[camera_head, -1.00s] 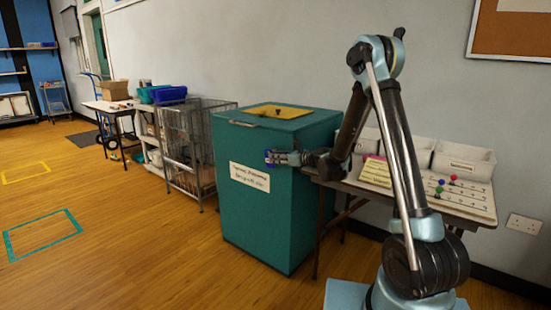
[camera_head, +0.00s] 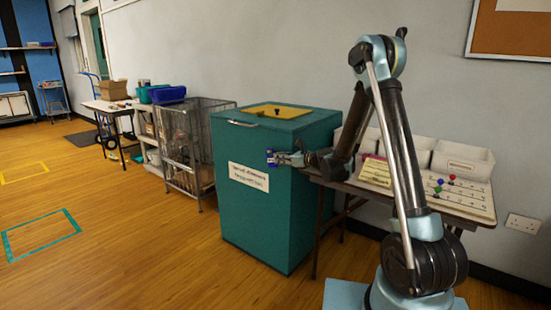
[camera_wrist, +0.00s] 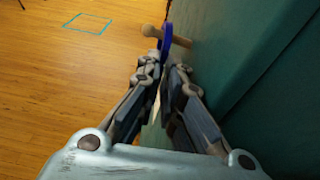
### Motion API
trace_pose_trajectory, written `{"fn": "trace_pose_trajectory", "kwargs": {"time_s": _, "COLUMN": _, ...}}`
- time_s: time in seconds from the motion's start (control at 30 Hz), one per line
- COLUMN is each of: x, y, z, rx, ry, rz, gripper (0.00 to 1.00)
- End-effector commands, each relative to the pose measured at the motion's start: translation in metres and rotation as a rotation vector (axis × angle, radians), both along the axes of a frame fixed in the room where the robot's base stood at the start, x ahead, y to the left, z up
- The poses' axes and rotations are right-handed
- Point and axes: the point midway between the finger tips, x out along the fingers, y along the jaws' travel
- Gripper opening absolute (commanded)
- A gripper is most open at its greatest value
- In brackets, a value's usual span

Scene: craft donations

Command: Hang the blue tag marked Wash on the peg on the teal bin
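The teal bin (camera_head: 300,205) stands mid-picture in the head view; its wall fills the right of the wrist view (camera_wrist: 265,75). The blue tag (camera_head: 271,157) is at its front side, too small to read. In the wrist view the tag (camera_wrist: 167,38) shows nearly edge-on, around or against a wooden peg (camera_wrist: 182,41) sticking out from the bin. The peg's round end (camera_wrist: 151,31) shows on the tag's left. My gripper (camera_wrist: 163,72) points at the tag, its fingers slightly apart. The tag lies just beyond the fingertips. Its hole is hidden.
A table (camera_head: 462,206) with white trays (camera_head: 463,160) and colored balls stands right of the bin, behind my arm. A wire cage (camera_head: 185,145) stands to its left. The wooden floor in front is clear.

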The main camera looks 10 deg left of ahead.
Motion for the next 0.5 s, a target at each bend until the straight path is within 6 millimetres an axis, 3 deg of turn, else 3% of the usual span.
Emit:
{"fn": "trace_pose_trajectory", "kwargs": {"time_s": 0.03, "x": 0.004, "y": -0.017, "z": 0.004, "rx": 0.001, "ry": -0.002, "rz": -0.022, "gripper": 0.25}}
{"fn": "trace_pose_trajectory", "kwargs": {"time_s": 0.17, "x": -0.015, "y": -0.041, "z": 0.018, "rx": 0.001, "ry": -0.012, "rz": -0.022, "gripper": 0.18}}
{"fn": "trace_pose_trajectory", "kwargs": {"time_s": 0.3, "x": -0.034, "y": -0.063, "z": 0.031, "rx": 0.001, "ry": -0.021, "rz": -0.017, "gripper": 0.29}}
{"fn": "trace_pose_trajectory", "kwargs": {"time_s": 0.5, "x": -0.054, "y": -0.081, "z": 0.041, "rx": 0.003, "ry": -0.025, "rz": -0.005, "gripper": 0.29}}
